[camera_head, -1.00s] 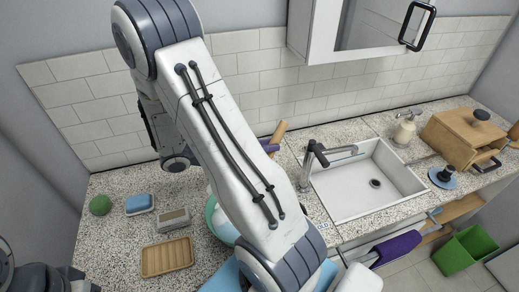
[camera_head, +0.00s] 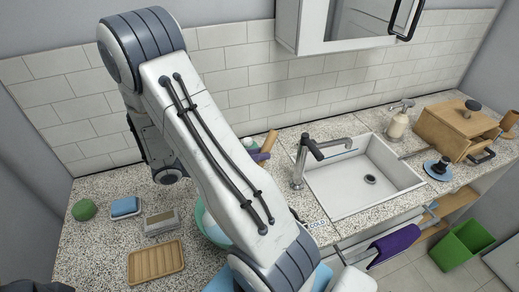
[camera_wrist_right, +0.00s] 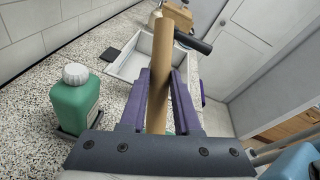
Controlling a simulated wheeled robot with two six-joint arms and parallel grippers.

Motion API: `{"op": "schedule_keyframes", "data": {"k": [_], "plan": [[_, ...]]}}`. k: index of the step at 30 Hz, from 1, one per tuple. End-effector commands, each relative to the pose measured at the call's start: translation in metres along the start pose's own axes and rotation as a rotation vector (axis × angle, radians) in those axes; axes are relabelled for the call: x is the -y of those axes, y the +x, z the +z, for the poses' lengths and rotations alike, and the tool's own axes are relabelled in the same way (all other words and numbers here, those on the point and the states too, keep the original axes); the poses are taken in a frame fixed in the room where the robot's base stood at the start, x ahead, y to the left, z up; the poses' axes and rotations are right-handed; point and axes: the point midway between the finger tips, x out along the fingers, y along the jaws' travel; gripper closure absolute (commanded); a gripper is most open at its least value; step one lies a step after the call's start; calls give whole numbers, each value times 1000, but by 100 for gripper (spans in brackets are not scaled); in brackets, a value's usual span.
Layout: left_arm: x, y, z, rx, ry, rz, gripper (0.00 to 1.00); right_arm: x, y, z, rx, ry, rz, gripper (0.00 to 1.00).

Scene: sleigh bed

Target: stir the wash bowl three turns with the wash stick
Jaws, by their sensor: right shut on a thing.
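The teal wash bowl (camera_head: 214,231) stands on the speckled counter, mostly hidden behind my right arm in the head view. The wash stick is a plain wooden rod (camera_head: 270,141); its upper end shows past my arm. In the right wrist view the stick (camera_wrist_right: 160,82) stands between the purple fingers of my right gripper (camera_wrist_right: 163,90), which is shut on it. The right gripper also shows partly in the head view (camera_head: 260,156). The stick's lower end and whether it is in the bowl are hidden. My left gripper is not in view.
A green bottle (camera_wrist_right: 75,100) with a white cap stands left of the gripper in the wrist view. The sink (camera_head: 350,205) and tap (camera_head: 300,172) are to the right. A wooden soap tray (camera_head: 156,263), grey box (camera_head: 161,222), blue sponge (camera_head: 124,207) and green ball (camera_head: 84,210) lie left.

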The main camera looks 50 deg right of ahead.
Motion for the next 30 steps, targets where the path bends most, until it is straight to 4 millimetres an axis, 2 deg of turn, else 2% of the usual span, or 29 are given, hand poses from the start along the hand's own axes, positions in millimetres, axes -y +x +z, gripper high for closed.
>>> {"op": "schedule_keyframes", "data": {"k": [21,30], "plan": [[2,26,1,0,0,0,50,0,-22,-54,1,-1,0,100],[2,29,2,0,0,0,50,0,-27,-63,0,0,-1,100]]}}
